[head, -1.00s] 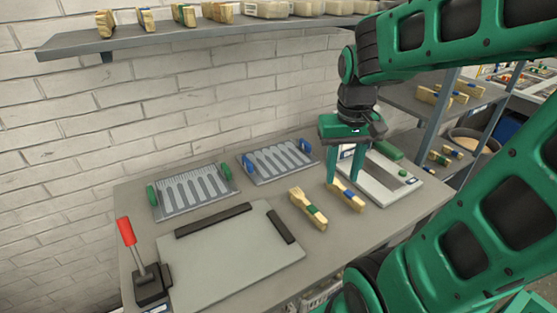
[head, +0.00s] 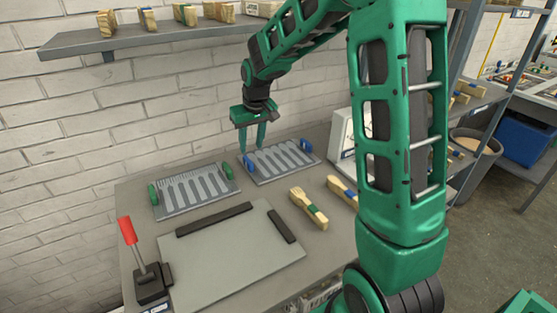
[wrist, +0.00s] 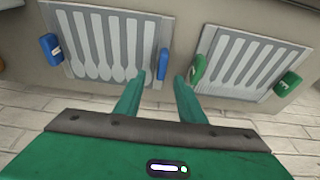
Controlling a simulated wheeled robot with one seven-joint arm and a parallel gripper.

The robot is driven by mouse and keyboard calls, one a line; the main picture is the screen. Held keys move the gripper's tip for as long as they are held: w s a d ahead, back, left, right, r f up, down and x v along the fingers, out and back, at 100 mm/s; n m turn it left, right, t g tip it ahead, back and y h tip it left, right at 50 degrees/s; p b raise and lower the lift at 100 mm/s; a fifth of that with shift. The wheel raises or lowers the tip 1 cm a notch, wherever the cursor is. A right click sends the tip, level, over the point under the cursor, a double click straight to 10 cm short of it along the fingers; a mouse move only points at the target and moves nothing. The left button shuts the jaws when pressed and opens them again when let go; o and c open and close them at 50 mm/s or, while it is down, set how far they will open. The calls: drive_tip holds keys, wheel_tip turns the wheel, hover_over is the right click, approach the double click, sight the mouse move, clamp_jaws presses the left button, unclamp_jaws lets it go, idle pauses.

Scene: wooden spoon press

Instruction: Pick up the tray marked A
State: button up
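Two grey trays with spoon-shaped slots lie on the bench by the wall. One tray (head: 172,209) has green handles; the other tray (head: 262,178) has blue handles. In the wrist view the blue-handled tray (wrist: 110,14) is at left and the green-handled tray (wrist: 248,85) at right. Small white marks show on handles, but I cannot read which is A. My gripper (head: 252,150) is open and empty, above the blue-handled tray's left end. In the wrist view the fingertips (wrist: 160,82) point toward that tray's nearer blue handle (wrist: 163,64), apart from it.
A grey board (head: 230,258) with dark edge bars and a red-handled lever (head: 127,231) stand at the front left. Wooden utensils (head: 309,208) lie to the right of it. A wall shelf (head: 150,36) is above. A white-framed device (head: 343,140) stands right of the trays.

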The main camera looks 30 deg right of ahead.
sight(248, 160)
drive_tip(key=shift+a+x, duration=0.15)
drive_tip(key=shift+x, duration=1.65)
drive_tip(key=shift+a+x, duration=0.1)
drive_tip(key=shift+x, duration=1.7)
drive_tip(key=shift+w+r, duration=0.1)
drive_tip(key=shift+w, duration=0.05)
clamp_jaws()
